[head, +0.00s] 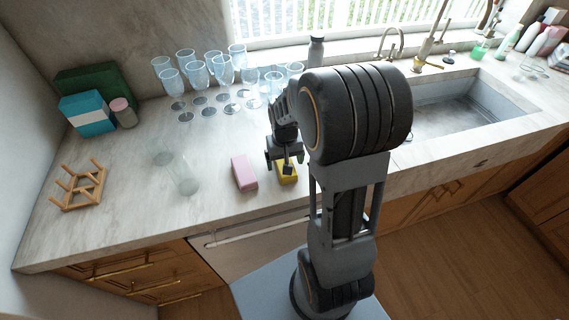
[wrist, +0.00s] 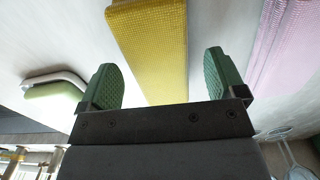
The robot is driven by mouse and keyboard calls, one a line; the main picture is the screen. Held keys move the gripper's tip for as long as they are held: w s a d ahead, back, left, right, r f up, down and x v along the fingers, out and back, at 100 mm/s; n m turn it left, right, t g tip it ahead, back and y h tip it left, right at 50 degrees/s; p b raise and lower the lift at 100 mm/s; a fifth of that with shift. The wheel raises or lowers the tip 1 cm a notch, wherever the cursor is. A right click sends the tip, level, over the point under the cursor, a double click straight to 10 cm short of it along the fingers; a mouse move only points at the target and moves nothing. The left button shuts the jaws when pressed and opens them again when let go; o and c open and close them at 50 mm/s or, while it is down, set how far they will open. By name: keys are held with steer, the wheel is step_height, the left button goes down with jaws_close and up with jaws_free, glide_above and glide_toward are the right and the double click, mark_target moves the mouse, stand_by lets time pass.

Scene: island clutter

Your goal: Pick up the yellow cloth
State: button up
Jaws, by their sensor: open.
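The yellow cloth (head: 288,177) lies on the counter near its front edge, partly hidden by my gripper in the head view. In the wrist view the yellow cloth (wrist: 150,45) is a textured, block-like piece between the two green finger pads. My gripper (head: 283,165) is over the cloth in the head view. In the wrist view my gripper (wrist: 163,80) is open, with a finger on either side of the cloth and a visible gap at each side. I cannot tell how far above the counter the fingertips are.
A pink block (head: 244,173) lies just left of the cloth; it also shows in the wrist view (wrist: 287,45). Several stemmed glasses (head: 222,70) stand behind. Clear tumblers (head: 183,178) and a wooden rack (head: 82,187) are at left. The sink (head: 450,105) is at right.

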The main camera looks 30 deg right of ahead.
steer(key=shift+f, duration=0.5)
steer(key=shift+c, duration=0.3)
steer(key=c, duration=0.9)
